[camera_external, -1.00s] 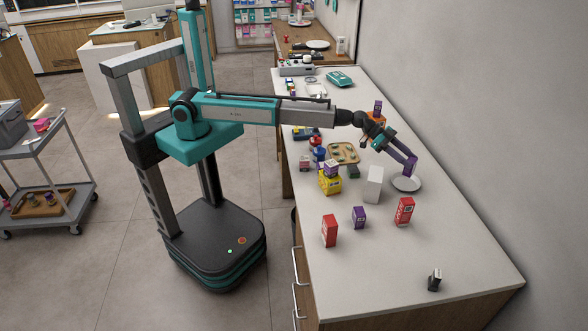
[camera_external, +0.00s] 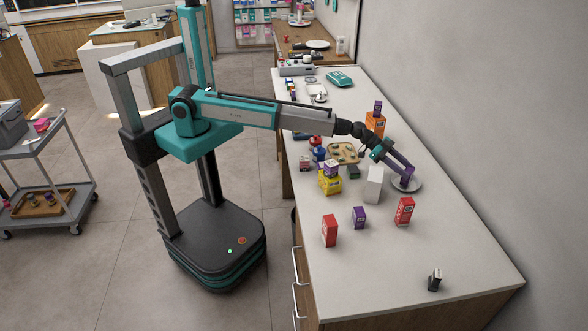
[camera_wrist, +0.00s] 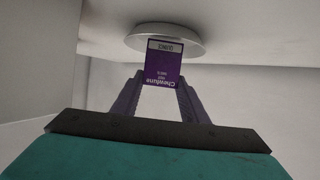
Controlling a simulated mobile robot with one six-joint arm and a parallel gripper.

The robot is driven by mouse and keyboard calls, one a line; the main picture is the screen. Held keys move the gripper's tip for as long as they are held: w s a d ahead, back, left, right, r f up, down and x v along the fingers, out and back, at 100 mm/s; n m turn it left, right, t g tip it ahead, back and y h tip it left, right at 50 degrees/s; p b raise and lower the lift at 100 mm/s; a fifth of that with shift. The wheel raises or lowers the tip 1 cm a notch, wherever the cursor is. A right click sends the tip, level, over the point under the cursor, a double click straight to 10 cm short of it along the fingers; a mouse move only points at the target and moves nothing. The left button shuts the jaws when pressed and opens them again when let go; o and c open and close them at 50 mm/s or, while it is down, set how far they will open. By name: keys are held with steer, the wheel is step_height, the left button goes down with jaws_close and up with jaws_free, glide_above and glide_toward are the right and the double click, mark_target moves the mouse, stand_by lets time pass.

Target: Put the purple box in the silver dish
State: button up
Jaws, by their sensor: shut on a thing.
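My gripper (camera_external: 405,177) is shut on a purple box (camera_wrist: 164,66) with a white label strip. In the outside view the box (camera_external: 408,182) is small and partly hidden by the fingers, low over the silver dish. The silver dish (camera_external: 416,188) is round and shallow, on the counter near the wall. In the wrist view the dish (camera_wrist: 190,45) lies just beyond the box, which overlaps its rim. I cannot tell whether the box touches the dish.
A white box (camera_external: 374,184) stands just left of the dish. A red box (camera_external: 404,211), another purple box (camera_external: 359,217) and a second red box (camera_external: 330,230) stand nearer the front. An orange box (camera_external: 375,124) is behind my gripper. The counter's front right is mostly clear.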

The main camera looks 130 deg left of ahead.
steer(key=shift+f, duration=0.25)
steer(key=shift+f+b, duration=0.15)
steer(key=shift+b, duration=0.15)
steer(key=o, duration=1.1)
steer(key=shift+c, duration=0.2)
steer(key=shift+r+p, duration=0.25)
steer(key=shift+p, duration=0.15)
steer(key=shift+s, duration=0.35)
steer(key=b+v, duration=0.4)
steer(key=v, duration=0.7)
steer(key=shift+s, duration=0.15)
steer(key=shift+r, duration=0.15)
